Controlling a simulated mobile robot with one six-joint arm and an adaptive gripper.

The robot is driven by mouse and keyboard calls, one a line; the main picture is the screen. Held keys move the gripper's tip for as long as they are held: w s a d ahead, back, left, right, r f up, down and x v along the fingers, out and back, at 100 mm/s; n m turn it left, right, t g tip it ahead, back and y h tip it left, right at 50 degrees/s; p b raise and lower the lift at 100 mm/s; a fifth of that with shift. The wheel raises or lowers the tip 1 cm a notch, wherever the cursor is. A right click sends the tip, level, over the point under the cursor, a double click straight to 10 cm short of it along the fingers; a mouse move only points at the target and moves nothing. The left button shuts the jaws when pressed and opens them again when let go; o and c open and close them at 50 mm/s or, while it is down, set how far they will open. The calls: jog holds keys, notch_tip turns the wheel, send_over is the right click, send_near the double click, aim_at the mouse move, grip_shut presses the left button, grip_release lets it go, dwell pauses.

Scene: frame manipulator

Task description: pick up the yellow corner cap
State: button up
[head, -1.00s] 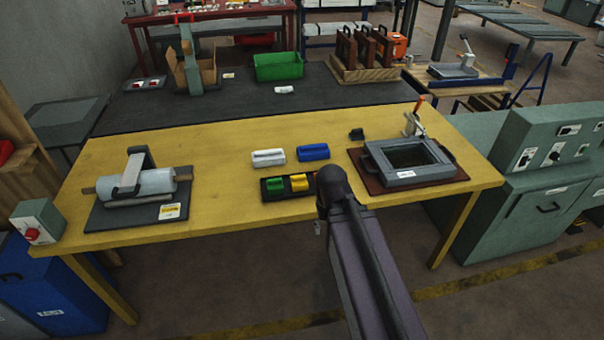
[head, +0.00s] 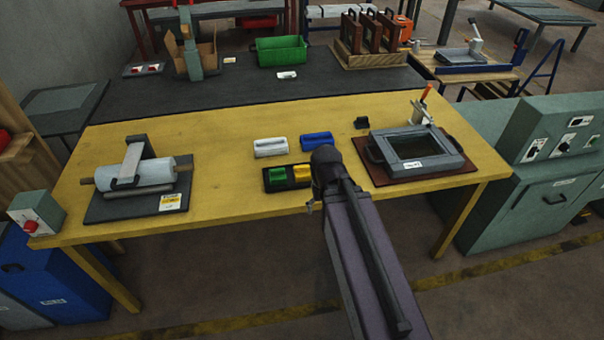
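The yellow corner cap (head: 303,171) appears to be the small yellow piece beside a green one (head: 278,175) in a black two-slot tray (head: 289,188) near the yellow table's front edge. My arm's dark joint stands just right of the tray in the picture and hides its right end. My gripper's fingers are not visible; the arm hides that area. Only a small grey part shows beside the joint, and I cannot tell what it is.
A white block (head: 270,148) and a blue block (head: 317,141) lie behind the tray. A grey frame fixture (head: 405,168) stands on a brown board to the right, a roller fixture (head: 135,175) to the left. The yellow table (head: 225,150) is bare between roller and tray.

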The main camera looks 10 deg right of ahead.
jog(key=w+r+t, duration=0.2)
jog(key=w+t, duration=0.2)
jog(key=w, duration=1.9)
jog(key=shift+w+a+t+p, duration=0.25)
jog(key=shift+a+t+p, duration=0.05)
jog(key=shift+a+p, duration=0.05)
jog(key=b, duration=0.8)
send_near(303, 167)
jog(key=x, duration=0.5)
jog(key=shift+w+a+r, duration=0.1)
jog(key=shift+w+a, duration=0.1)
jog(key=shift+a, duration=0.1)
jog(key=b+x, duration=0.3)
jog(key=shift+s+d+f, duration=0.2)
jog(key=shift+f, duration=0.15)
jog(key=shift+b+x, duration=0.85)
jog(key=shift+b, duration=0.15)
